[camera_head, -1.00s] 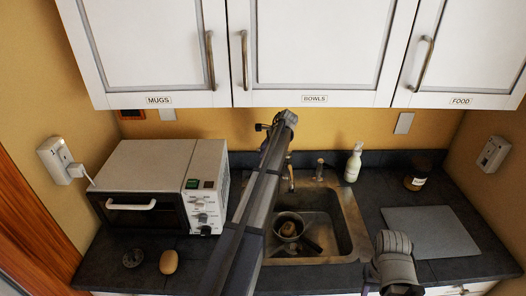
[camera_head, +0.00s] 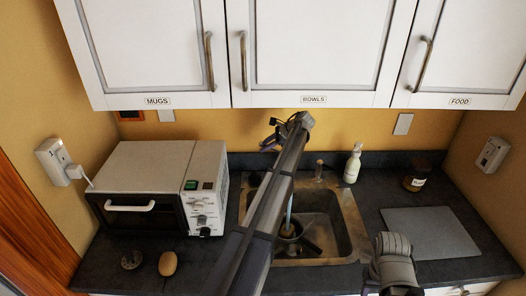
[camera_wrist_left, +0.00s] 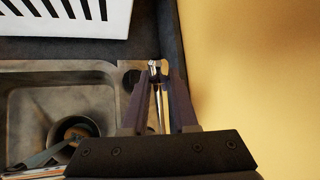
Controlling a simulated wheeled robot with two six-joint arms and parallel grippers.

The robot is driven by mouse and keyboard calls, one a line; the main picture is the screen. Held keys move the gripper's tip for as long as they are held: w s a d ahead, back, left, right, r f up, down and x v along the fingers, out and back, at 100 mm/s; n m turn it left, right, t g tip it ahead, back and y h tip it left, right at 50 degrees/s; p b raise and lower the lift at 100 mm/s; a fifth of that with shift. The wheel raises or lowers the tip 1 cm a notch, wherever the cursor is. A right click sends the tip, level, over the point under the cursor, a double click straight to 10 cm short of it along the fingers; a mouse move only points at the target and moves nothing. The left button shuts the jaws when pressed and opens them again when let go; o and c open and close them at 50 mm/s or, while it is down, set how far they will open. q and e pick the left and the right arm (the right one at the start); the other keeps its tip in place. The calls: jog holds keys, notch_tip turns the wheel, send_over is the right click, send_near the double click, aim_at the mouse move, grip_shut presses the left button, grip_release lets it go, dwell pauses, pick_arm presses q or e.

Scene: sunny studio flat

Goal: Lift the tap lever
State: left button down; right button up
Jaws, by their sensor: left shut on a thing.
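My left gripper (camera_head: 270,138) reaches over the sink to the tap at the back wall. In the left wrist view my left gripper (camera_wrist_left: 158,72) has its fingers shut on the bright metal tap lever (camera_wrist_left: 153,66). The tap (camera_wrist_left: 159,115) shows partly between the fingers. In the head view my arm hides the lever and most of the tap. Only a link of my right arm shows at the lower right.
A white toaster oven (camera_head: 150,168) stands left of the sink. A soap bottle (camera_head: 353,164) and a jar (camera_head: 415,180) stand at the back right. A grey board (camera_head: 428,232) lies on the right counter. White cupboards (camera_head: 310,45) hang above.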

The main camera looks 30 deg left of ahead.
pick_arm(q)
jog(key=shift+w+d+r, duration=0.1)
jog(key=shift+d+r, duration=0.05)
jog(key=shift+r, duration=0.1)
jog(key=c, duration=0.8)
grip_release()
jog(key=shift+w+d+r+p, duration=0.1)
jog(key=shift+d+r+p, duration=0.35)
jog(key=shift+r+p, duration=0.05)
jog(key=p+v, duration=0.4)
jog(key=v, duration=0.2)
jog(key=shift+d, duration=0.3)
